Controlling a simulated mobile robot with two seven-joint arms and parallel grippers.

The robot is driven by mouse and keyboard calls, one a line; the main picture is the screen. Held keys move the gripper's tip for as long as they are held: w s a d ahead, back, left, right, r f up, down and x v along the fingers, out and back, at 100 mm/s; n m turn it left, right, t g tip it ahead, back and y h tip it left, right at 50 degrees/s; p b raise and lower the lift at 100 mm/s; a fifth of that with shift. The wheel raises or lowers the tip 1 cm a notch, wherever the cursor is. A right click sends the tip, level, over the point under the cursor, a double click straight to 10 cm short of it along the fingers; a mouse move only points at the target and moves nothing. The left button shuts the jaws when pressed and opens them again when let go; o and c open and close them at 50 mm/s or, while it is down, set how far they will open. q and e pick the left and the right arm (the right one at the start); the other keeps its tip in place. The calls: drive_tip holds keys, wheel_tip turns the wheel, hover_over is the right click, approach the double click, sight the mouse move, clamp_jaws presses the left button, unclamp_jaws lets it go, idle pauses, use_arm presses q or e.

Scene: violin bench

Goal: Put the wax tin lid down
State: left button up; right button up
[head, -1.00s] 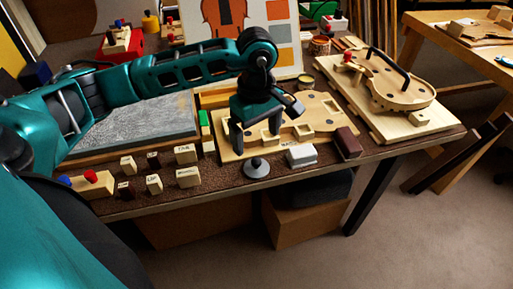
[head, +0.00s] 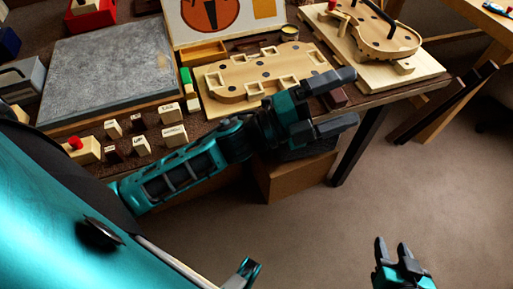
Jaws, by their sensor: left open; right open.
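The wax tin lid does not show clearly now. The small grey disc with a knob seen earlier at the bench's front edge is hidden behind my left arm. A small round tin (head: 290,32) with a yellowish top stands behind the violin-shaped wooden form (head: 225,92). My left gripper (head: 350,98) is open with nothing between its fingers, in front of the bench's front edge and pointing right. My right gripper (head: 393,247) is open and empty, low over the floor at the bottom right.
A grey slab (head: 110,70) covers the bench's left part. Several small labelled blocks (head: 174,136) stand before it. A board (head: 425,72) with a violin body lies at the right. A cardboard box (head: 290,178) is under the bench.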

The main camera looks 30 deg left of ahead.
use_arm(q)
drive_tip(key=s+a+f+n+y, duration=0.2)
drive_tip(key=a+f+n+y, duration=0.3)
drive_tip(key=f+n, duration=0.4)
drive_tip(key=s+a+f+n+y, duration=0.2)
drive_tip(key=a+f+n+y, duration=0.2)
drive_tip(key=f+n+y, duration=0.5)
drive_tip(key=s+a+f+n+g+p, duration=0.2)
drive_tip(key=s+n+g+p, duration=0.2)
drive_tip(key=s+p, duration=0.1)
drive_tip(key=shift+s+a+n, duration=0.4)
drive_tip(key=shift+s, duration=0.4)
use_arm(e)
drive_tip(key=r, duration=0.1)
drive_tip(key=d+r, duration=0.1)
drive_tip(key=r, duration=0.1)
drive_tip(key=shift+s+d+h, duration=0.3)
drive_tip(key=shift+d+h, duration=0.1)
use_arm(q)
drive_tip(key=shift+f, duration=0.15)
use_arm(e)
drive_tip(key=shift+a, duration=0.25)
